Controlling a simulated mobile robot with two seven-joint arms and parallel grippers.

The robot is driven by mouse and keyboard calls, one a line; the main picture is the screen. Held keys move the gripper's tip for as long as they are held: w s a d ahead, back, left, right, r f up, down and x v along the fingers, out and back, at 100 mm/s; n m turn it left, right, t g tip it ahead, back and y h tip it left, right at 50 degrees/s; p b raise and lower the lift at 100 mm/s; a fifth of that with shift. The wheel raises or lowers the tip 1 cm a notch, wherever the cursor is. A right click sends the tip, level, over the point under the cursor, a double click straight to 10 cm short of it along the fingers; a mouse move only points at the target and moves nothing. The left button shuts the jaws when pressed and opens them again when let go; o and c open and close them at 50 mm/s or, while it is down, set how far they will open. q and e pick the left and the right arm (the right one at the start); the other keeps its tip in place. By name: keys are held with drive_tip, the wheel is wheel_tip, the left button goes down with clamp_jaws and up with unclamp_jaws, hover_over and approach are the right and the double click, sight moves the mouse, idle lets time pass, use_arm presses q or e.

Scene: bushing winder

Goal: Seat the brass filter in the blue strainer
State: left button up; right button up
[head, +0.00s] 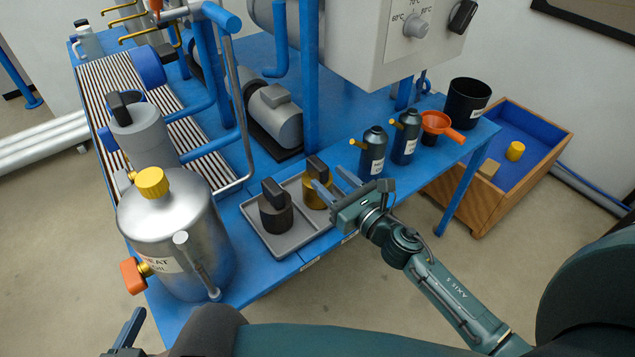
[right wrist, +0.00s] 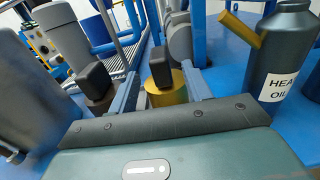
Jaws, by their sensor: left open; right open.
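The brass filter (head: 314,196), a gold cylinder with a black block handle, stands upright in the right part of a grey tray (head: 283,243). My right gripper (head: 335,183) is open beside it, fingers reaching toward its handle. In the right wrist view the brass filter (right wrist: 172,97) with its handle shows between the open fingers (right wrist: 160,90), ahead of the palm. I cannot tell whether they touch it. My left gripper (head: 128,335) is at the bottom left edge, partly out of view, open and away from the tray. I cannot clearly identify the blue strainer; a blue cylinder (head: 149,67) lies by the slatted rack.
A dark filter (head: 276,217) shares the tray. A silver vessel (head: 175,235) stands left of it. Two oil bottles (head: 373,150) (head: 407,138), an orange funnel (head: 436,125) and a black pot (head: 466,100) stand right. A blue post (head: 309,80) rises behind the tray.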

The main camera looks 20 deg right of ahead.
sight(325, 175)
drive_tip(key=x, duration=0.5)
drive_tip(key=shift+w+a, duration=0.1)
drive_tip(key=shift+w, duration=0.2)
drive_tip(key=shift+c, duration=0.2)
clamp_jaws()
